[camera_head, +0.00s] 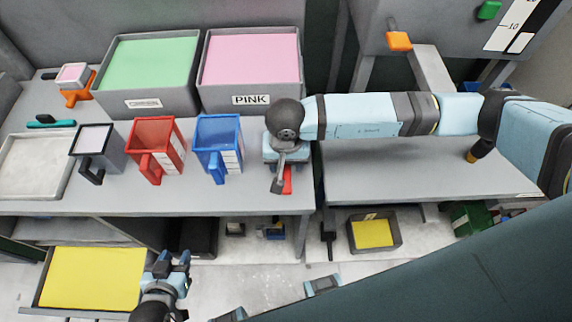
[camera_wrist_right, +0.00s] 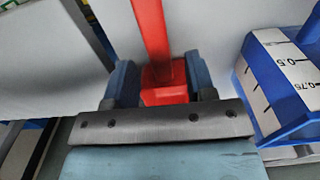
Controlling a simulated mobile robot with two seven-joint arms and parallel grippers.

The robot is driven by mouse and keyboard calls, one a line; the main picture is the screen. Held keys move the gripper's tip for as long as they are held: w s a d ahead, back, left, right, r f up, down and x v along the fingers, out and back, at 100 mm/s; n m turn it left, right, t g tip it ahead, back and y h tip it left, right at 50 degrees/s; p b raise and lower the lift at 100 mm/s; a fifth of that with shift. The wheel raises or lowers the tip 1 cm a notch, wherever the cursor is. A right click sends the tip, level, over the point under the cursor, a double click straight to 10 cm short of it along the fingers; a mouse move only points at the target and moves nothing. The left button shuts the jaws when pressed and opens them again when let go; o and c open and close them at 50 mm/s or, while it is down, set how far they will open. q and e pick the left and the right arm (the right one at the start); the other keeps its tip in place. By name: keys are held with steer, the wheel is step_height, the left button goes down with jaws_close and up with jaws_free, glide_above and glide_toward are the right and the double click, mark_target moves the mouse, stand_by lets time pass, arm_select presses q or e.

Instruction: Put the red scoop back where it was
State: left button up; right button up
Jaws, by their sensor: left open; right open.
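The red scoop shows only in part in the head view, as a short red piece (camera_head: 287,181) by the table's front edge, under my right gripper (camera_head: 286,160). In the right wrist view its long red handle (camera_wrist_right: 152,35) runs between the two fingers of my right gripper (camera_wrist_right: 160,82). That gripper is open, with a finger on each side of the red end and a visible gap on the left. The scoop's bowl is hidden. My left gripper (camera_head: 172,262) is open and empty, low in front of the table, beside a tray of yellow material.
A blue jug (camera_head: 218,143), a red jug (camera_head: 157,145) and a dark grey jug (camera_head: 97,148) stand left of my right gripper. Behind are a green-filled bin (camera_head: 148,70) and a pink-filled bin (camera_head: 250,68). A yellow-filled tray (camera_head: 92,276) sits lower left. The right table (camera_head: 400,178) is mostly clear.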

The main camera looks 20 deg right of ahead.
step_height(320, 180, up, 8)
steer(key=p, duration=0.1)
steer(key=shift+p, duration=0.4)
steer(key=shift+s, duration=0.1)
